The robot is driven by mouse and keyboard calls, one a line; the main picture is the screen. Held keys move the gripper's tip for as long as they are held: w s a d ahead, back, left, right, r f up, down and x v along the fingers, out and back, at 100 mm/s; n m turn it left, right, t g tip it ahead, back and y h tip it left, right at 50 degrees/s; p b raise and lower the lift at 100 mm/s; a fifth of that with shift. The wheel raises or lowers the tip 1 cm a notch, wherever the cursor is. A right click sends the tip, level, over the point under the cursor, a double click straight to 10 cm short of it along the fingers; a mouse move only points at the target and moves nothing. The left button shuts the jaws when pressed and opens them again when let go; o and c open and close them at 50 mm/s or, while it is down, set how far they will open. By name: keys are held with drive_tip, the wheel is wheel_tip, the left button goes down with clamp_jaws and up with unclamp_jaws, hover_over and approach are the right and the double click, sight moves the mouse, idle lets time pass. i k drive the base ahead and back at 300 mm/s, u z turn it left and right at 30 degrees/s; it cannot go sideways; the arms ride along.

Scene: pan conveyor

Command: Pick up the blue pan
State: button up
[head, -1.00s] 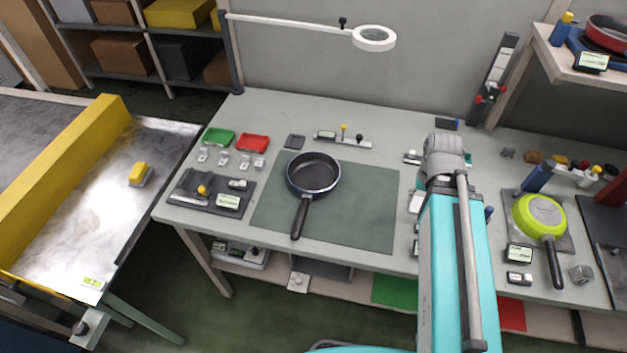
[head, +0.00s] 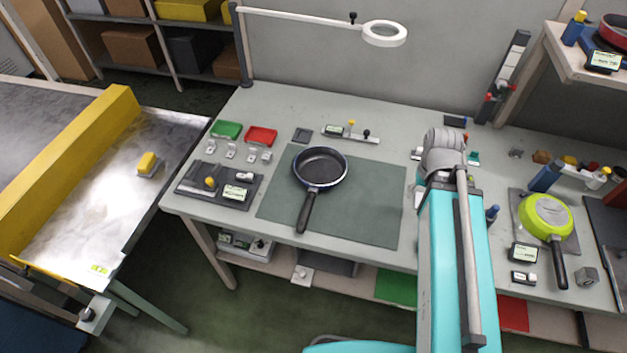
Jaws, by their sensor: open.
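The blue pan (head: 320,168) sits upright on the green mat (head: 375,211) in the middle of the workbench. It has a dark inside, a thin blue rim and a black handle that points toward the front edge of the bench. Nothing is touching it from above. My arm rises to the right of the mat, and its grey joint stands over the bench. My gripper does not show in the head view.
A lime-green pan (head: 547,217) lies on the right of the bench. A red pan (head: 617,27) is on the upper right shelf (head: 584,68). A ring lamp (head: 384,34) overhangs the back. Green (head: 226,130) and red (head: 261,136) trays stand left of the mat. The conveyor (head: 75,205) is at left.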

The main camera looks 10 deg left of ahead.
sight(319, 167)
drive_tip(key=u, duration=0.35)
drive_tip(key=k, duration=1.4)
drive_tip(key=z, duration=0.4)
drive_tip(key=i, duration=1)
drive_tip(key=u, duration=0.05)
